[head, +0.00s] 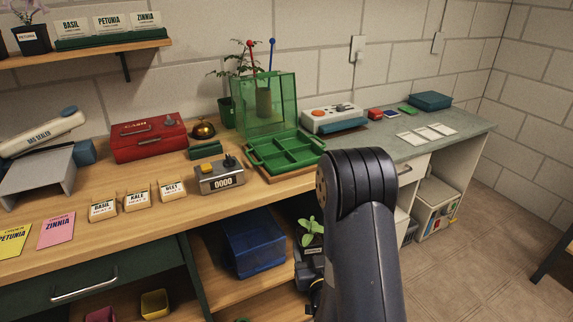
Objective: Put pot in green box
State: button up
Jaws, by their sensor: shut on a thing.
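The pot (314,244) is small and dark with a pale label, and it holds a green leafy seedling. It is upright in front of the lower shelf, right of the blue bin. My gripper (309,264) is shut on the pot; my arm hides part of the gripper and the pot's right side. The green box (262,171) stands on the wooden counter above and left of the pot. It has several compartments, which look empty, and its see-through green lid (264,103) stands raised at the back.
A grey counter device (219,177) reading 0000 stands left of the green box. A white device (333,118) stands behind it to the right. The blue bin (254,245) sits on the shelf below. The counter's front edge lies between the pot and the box.

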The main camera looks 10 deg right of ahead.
jog(key=w+r+n+y, duration=0.1)
jog(key=w+r+y, duration=0.1)
jog(key=r, duration=1.1)
jog(key=w+r+n+y, duration=0.2)
jog(key=w+r+y, duration=0.1)
jog(key=r, duration=1)
jog(key=shift+w+n+g+p, duration=0.3)
jog(key=shift+w+g+p, duration=0.1)
jog(key=shift+w, duration=0.1)
jog(key=shift+r, duration=0.1)
